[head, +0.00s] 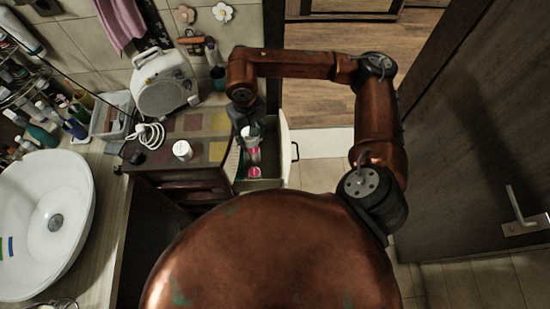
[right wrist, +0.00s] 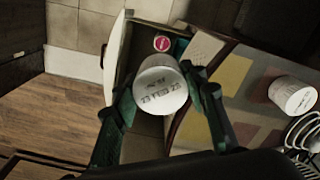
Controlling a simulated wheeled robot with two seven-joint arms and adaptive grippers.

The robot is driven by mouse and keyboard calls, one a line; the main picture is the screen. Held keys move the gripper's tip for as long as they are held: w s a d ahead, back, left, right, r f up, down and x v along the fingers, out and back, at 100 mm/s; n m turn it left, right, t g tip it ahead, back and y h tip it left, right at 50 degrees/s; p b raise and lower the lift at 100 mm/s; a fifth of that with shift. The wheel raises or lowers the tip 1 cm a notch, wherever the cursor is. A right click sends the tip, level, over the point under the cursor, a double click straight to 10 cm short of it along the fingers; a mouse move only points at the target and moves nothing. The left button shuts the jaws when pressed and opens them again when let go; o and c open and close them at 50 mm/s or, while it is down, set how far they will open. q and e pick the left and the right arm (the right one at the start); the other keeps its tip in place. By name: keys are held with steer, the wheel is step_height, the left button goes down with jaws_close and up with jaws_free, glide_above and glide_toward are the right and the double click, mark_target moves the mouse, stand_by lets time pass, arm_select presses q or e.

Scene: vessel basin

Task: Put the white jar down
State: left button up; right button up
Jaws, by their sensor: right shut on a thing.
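My right gripper (head: 244,118) is shut on a white jar (head: 252,146), over the open drawer of the cabinet. In the right wrist view the jar (right wrist: 161,86) sits between the two fingers, its round white end with printed date text facing the camera. A pink band shows at its lower end in the head view. I cannot tell whether it touches the drawer floor. A second white jar (head: 182,150) stands on the cabinet's checkered top, also in the right wrist view (right wrist: 292,95). My left gripper is not in view.
The open drawer (head: 270,184) holds a round pink-topped item (head: 254,172). A white basin (head: 40,215) is at left. A dark door (head: 470,130) stands at right.

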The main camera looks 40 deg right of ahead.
step_height(320, 180, down, 7)
steer(key=w+d+m+b, duration=0.3)
steer(key=m+b, duration=0.3)
steer(key=m, duration=0.7)
steer(key=n+b, duration=1.4)
steer(key=n, duration=1.8)
glide_above(268, 159)
step_height(268, 159, down, 21)
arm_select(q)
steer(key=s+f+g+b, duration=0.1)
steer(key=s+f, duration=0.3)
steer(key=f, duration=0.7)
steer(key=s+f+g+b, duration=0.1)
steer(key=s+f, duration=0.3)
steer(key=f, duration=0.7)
arm_select(e)
steer(key=f+b, duration=0.2)
steer(key=f, duration=1.1)
steer(key=shift+s, duration=0.2)
steer(key=shift+f, duration=0.5)
step_height(268, 159, down, 3)
steer(key=shift+b, duration=0.7)
steer(key=shift+f, duration=0.3)
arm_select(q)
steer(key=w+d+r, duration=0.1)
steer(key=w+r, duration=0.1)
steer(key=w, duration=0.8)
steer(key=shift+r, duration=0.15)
